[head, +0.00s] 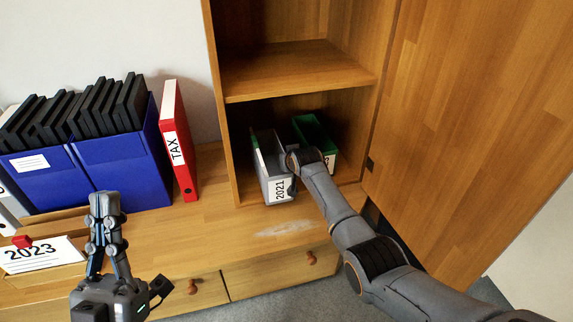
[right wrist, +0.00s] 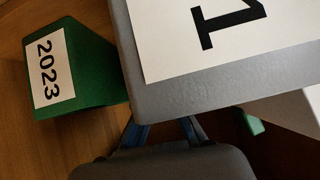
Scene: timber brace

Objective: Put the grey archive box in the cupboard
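The grey archive box (head: 276,188), labelled 2021, stands upright in the lower compartment of the open cupboard (head: 297,84). Its labelled end faces out, close to the cupboard's front edge. In the right wrist view the grey box (right wrist: 215,85) fills the upper right. My right gripper (head: 297,160) is at the box's right side near the top. Its fingers (right wrist: 162,128) run out of sight behind the box, so their grip is hidden. My left gripper (head: 105,205) is empty at the lower left, away from the box, with its fingertips together.
A green box (head: 316,138), labelled 2023 in the right wrist view (right wrist: 75,68), stands right of the grey box. The cupboard door (head: 470,130) is open on the right. A red TAX binder (head: 177,140), blue boxes (head: 130,160) and a 2023 card (head: 42,256) are at left.

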